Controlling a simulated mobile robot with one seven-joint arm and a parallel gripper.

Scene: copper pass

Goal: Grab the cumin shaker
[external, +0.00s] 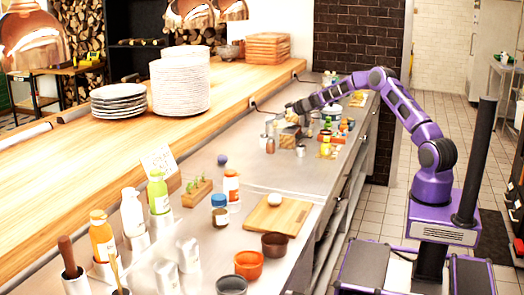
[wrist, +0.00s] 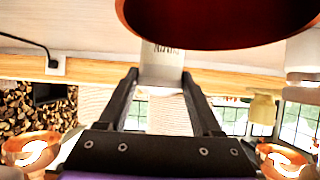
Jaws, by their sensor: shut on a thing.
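My gripper (wrist: 160,76) is shut on a pale metal shaker (wrist: 161,62) in the wrist view. The shaker sits between the two black fingertips. It bears dark lettering that appears upside down and is too small to read surely, so I cannot confirm that it says cumin. In the external view my gripper (external: 291,115) is at the far part of the steel counter, low among small containers. The held shaker cannot be made out there, and I cannot tell whether it still touches the counter.
A dark red-brown round vessel (wrist: 225,22) is very close to the wrist camera, beside the shaker. Small bottles (external: 326,148) crowd the counter right of my gripper. A cutting board (external: 265,222) with a white round item lies nearer. The counter between (external: 255,175) is mostly clear.

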